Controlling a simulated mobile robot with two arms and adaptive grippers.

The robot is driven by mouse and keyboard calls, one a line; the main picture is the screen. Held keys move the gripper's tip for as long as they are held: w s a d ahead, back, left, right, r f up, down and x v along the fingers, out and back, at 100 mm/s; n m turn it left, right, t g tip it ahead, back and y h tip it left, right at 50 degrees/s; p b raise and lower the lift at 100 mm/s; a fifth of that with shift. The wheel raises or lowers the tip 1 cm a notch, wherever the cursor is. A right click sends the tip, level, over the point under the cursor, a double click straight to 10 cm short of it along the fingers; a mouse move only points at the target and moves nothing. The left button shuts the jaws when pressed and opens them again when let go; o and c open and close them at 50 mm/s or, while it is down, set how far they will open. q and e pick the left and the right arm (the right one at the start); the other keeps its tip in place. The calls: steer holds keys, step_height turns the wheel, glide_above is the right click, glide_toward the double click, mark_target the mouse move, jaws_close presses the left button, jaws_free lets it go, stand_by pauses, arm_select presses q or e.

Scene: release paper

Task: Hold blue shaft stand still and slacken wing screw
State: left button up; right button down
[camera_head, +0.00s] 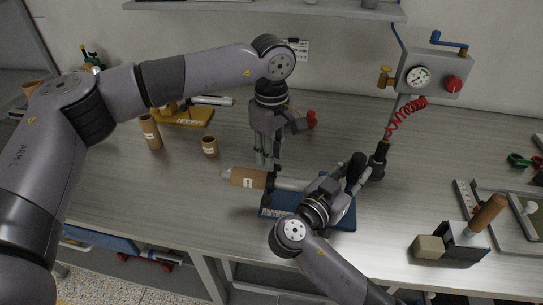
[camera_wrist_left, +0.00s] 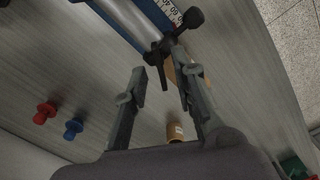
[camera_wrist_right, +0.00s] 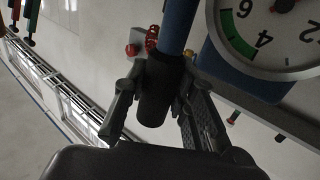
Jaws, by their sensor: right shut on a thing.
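The blue shaft stand (camera_head: 343,217) stands on the bench, with a blue base and a light shaft carrying a brown cardboard core (camera_head: 247,178). My right gripper (camera_head: 352,172) is shut on the stand's black grip (camera_wrist_right: 155,95), above which a blue rod (camera_wrist_right: 178,25) shows in the right wrist view. My left gripper (camera_head: 267,162) points down over the core end of the shaft; its fingers (camera_wrist_left: 160,65) are apart. The black wing screw (camera_wrist_left: 165,50) lies at the left fingertips, closest to the right-hand finger. I cannot tell whether they touch. In the head view the wing screw is hard to make out.
A gauge box (camera_head: 435,72) with a red coiled hose (camera_head: 405,115) stands behind my right gripper. A small brown core (camera_head: 209,147) and a taller one (camera_head: 150,131) stand to the left. A wooden-handled tool (camera_head: 487,215) is at right.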

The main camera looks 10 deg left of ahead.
arm_select(q)
steer(key=shift+f, duration=0.7)
steer(key=shift+c, duration=0.4)
jaws_close()
